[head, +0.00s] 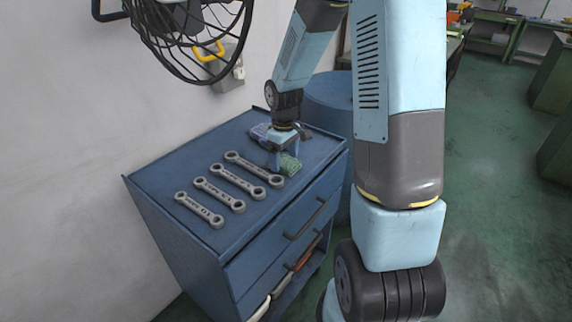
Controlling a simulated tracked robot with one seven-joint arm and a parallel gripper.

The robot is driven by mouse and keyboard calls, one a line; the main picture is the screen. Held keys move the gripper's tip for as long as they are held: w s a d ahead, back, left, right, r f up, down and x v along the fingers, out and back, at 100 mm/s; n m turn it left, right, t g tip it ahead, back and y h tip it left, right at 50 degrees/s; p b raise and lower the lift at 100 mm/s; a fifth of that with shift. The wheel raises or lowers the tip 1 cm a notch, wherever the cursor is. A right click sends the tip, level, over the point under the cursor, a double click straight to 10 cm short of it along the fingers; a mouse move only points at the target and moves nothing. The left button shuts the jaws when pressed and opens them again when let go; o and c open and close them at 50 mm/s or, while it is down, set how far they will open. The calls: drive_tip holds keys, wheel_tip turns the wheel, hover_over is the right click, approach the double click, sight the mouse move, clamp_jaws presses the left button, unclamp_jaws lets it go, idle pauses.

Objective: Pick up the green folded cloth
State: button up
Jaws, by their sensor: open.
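The green folded cloth (290,164) lies on top of the blue tool cabinet (168,178), near its right edge. My gripper (283,160) is open and points down at the cloth, with its fingers close around or just above it. Part of the cloth is hidden behind the gripper. I cannot tell from this view whether the fingers touch it.
Several grey wrenches (238,181) lie in a row left of the cloth. A dark item (303,132) sits behind my gripper. A blue drum (330,100) stands behind the cabinet. A black fan (195,40) hangs on the wall. Green floor (490,200) is open at right.

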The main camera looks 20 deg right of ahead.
sight(285, 160)
drive_tip(key=shift+f, duration=0.25)
drive_tip(key=shift+c, duration=0.2)
drive_tip(key=c, duration=0.8)
drive_tip(key=shift+r, duration=0.5)
wheel_tip(285, 160, up, 3)
drive_tip(key=shift+f, duration=0.2)
drive_tip(key=s+r, duration=0.3)
drive_tip(key=s, duration=0.1)
drive_tip(key=s+d+r, duration=0.1)
drive_tip(key=s+r, duration=0.2)
drive_tip(key=s, duration=0.2)
drive_tip(key=s+r, duration=0.3)
drive_tip(key=s, duration=0.2)
drive_tip(key=shift+d+r, duration=0.25)
drive_tip(key=shift+d, duration=0.15)
